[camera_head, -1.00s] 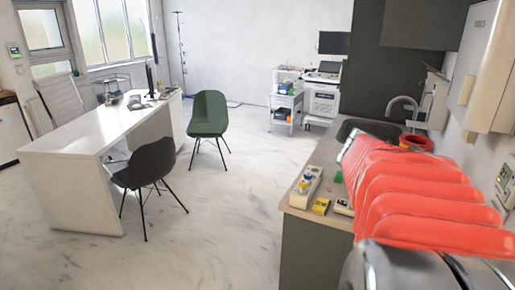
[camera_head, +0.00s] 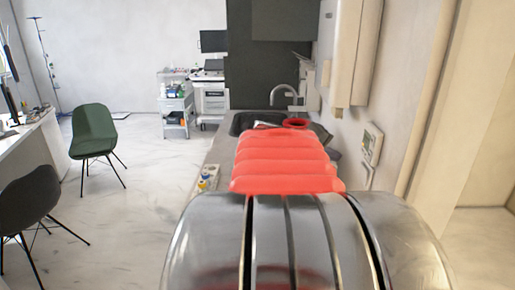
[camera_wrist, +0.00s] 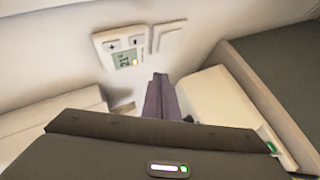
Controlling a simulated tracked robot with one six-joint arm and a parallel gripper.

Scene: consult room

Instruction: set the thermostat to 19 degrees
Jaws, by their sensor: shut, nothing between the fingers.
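The thermostat (camera_wrist: 121,49) is a white wall unit with plus and minus buttons and a small greenish display in the wrist view. The display seems to read 21, but it is small and tilted. A small orange light glows beside it. In the head view a thermostat (camera_head: 372,143) is on the right wall, beyond my red arm. My gripper (camera_wrist: 160,80) shows as dark, shut fingers just below the thermostat in the picture, apparently apart from it. In the head view my arm mostly hides the gripper.
A white switch plate (camera_wrist: 167,36) is beside the thermostat. The counter with a sink (camera_head: 243,122) runs ahead along the wall. A white wall cabinet (camera_head: 352,55) hangs above. A beige vertical pipe (camera_head: 432,95) is right of the thermostat. A green chair (camera_head: 93,130) stands on open floor at left.

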